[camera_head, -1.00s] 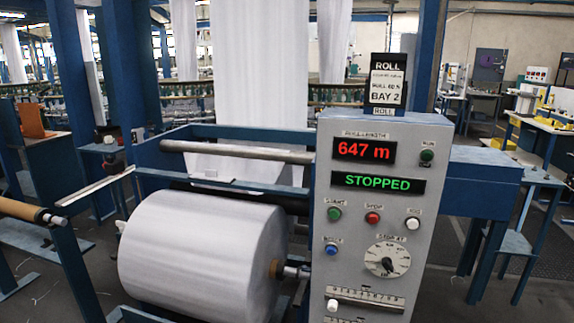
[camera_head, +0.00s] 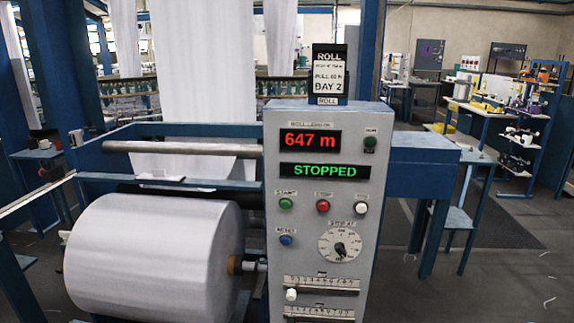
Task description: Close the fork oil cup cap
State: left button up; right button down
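I cannot make out a fork oil cup or its cap in the head view. The loom's grey control panel (camera_head: 325,210) stands in the middle, with a red "647 m" display (camera_head: 310,140) and a green "STOPPED" display (camera_head: 324,171). A large white fabric roll (camera_head: 150,258) lies at its left, on a shaft with a brown core end. Neither of my grippers is in view.
A blue frame (camera_head: 420,165) sticks out to the right of the panel. Shelving with white and yellow items (camera_head: 485,105) stands at the back right. Open grey floor (camera_head: 510,260) lies at the right front.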

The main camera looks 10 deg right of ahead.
aim_at(88, 124)
jog(key=j+z, duration=0.25)
jog(key=j, duration=0.45)
jog(key=j+z, duration=0.2)
jog(key=j, duration=0.55)
jog(key=j+z, duration=0.25)
jog(key=j, duration=0.5)
jog(key=k+j+z, duration=0.1)
jog(key=j+z, duration=0.15)
jog(key=j, duration=0.5)
